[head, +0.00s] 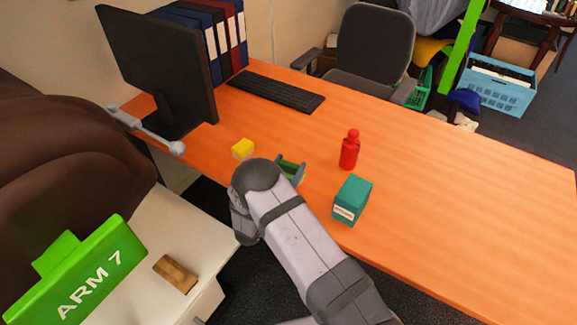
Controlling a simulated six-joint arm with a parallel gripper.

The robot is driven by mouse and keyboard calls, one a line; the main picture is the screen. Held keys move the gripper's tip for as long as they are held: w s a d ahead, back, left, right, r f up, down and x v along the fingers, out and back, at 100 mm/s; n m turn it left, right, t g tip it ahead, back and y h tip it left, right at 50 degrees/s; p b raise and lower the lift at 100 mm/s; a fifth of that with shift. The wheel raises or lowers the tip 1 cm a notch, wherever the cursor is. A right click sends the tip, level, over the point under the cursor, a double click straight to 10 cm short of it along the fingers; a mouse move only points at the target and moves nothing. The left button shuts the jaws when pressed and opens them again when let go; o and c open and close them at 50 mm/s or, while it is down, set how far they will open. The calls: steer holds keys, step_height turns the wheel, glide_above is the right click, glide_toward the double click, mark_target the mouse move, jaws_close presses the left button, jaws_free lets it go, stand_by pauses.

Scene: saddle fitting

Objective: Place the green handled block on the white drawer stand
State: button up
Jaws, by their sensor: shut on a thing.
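The green handled block (291,166) shows as a small dark green piece just beyond my wrist, over the near edge of the orange desk. My gripper (298,174) is at the block and shut on it. My wrist hides most of the gripper and part of the block. I cannot tell whether the block touches the desk. The white drawer stand (130,225) is at the lower left, lower than the desk and apart from the gripper. A brown wooden block (175,274) lies on its top.
On the orange desk (450,210) are a yellow block (242,148), a red bottle (350,150), a teal box (351,199), a keyboard (276,91) and a monitor (160,75).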

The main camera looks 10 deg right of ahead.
steer(key=o, duration=1.1)
steer(key=shift+c, duration=0.2)
steer(key=v, duration=0.2)
steer(key=b+v, duration=0.1)
steer(key=v, duration=0.3)
steer(key=shift+f+b, duration=0.3)
steer(key=shift+b, duration=0.05)
steer(key=shift+o, duration=0.6)
steer(key=shift+s+a, duration=0.4)
steer(key=shift+s, duration=0.15)
